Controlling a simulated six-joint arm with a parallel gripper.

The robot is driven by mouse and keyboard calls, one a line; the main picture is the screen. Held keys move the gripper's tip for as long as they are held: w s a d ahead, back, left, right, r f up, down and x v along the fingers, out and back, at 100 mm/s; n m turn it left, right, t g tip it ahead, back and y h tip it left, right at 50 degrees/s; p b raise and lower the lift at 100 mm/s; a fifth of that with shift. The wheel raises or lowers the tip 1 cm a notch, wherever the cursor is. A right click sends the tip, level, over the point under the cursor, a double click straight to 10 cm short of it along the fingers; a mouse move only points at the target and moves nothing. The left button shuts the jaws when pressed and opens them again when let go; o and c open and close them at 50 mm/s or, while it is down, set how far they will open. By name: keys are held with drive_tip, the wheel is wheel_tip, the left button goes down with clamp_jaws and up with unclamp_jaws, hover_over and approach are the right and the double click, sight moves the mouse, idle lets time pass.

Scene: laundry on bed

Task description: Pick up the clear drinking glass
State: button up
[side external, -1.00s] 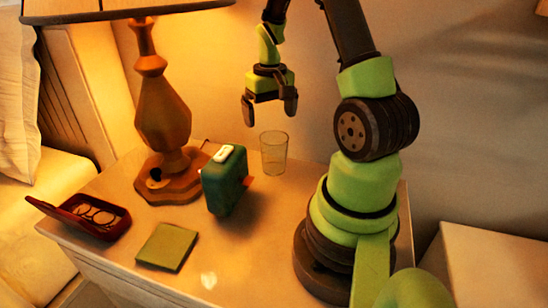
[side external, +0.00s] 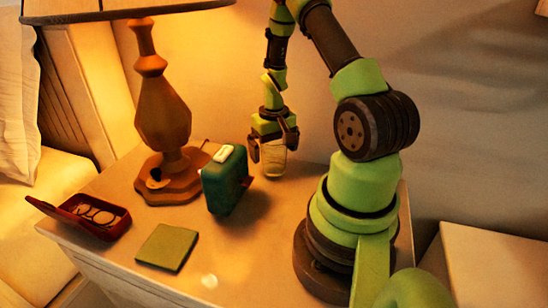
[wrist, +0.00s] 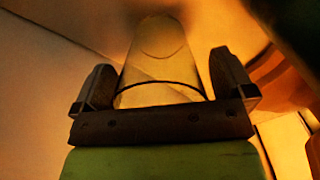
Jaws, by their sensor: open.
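The clear drinking glass (side external: 273,162) stands upright on the nightstand top, behind and to the right of the green box. My gripper (side external: 272,147) is lowered over it, pointing down, with its open fingers at the left and right of the glass's upper part. In the wrist view, the glass (wrist: 157,60) lies between the two fingertips of my gripper (wrist: 160,80), with a visible gap on each side. The rim nearest the palm shows as a dark curve.
On the nightstand (side external: 115,185) are a dark green box (side external: 224,183), a lamp (side external: 163,115), an open red case with glasses (side external: 95,215) and a flat green square (side external: 167,247). The wall is close behind the glass. The front middle of the top is clear.

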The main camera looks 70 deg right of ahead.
drive_tip(key=c, duration=1)
drive_tip(key=shift+c, duration=0.2)
drive_tip(key=shift+r, duration=0.15)
